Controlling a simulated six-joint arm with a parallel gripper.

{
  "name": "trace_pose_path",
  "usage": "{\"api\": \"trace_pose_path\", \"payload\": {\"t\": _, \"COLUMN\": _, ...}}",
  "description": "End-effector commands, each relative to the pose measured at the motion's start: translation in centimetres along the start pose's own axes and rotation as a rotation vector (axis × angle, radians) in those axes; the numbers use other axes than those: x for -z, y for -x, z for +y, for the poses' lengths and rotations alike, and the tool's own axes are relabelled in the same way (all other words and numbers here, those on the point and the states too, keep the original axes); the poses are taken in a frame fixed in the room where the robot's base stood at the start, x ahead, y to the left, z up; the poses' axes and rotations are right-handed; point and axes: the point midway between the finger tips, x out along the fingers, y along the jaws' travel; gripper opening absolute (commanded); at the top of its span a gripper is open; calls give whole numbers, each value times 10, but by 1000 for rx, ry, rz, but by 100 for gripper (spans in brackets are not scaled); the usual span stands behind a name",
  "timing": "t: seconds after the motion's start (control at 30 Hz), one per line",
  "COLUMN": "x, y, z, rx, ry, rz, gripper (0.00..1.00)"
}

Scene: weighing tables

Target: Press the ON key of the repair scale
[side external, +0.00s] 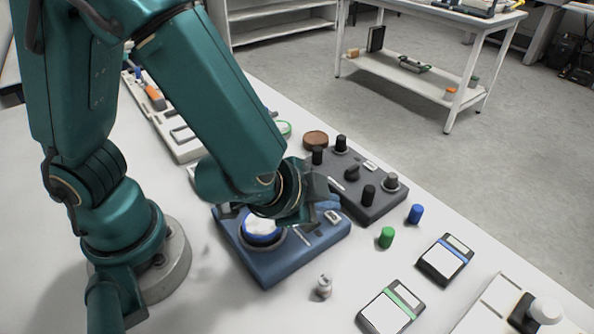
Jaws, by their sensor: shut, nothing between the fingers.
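A blue box-shaped device (272,268) stands on the white table beneath my arm, with a round white disc with a blue rim (262,230) on top. It looks like a scale, but I cannot read its labels or tell whether it is the repair scale. My gripper (308,214) is shut and empty over the right part of this device. The gripper and wrist hide part of its top, and no ON key can be made out. Whether the fingertips touch the device cannot be told.
A dark box with several black knobs (368,184) stands just behind the blue device. A metal weight (323,286), a green cylinder (386,237) and a blue cylinder (415,214) stand nearby. Two flat devices, blue-striped (445,259) and green-striped (391,307), lie at the right.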

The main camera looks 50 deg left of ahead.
Motion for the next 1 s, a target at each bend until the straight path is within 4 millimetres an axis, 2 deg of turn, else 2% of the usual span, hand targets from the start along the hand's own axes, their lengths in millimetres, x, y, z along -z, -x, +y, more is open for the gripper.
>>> {"api": "trace_pose_path", "payload": {"t": 1.0, "x": -4, "y": -6, "z": 4, "rx": 0, "ry": -1, "rz": 0, "gripper": 0}}
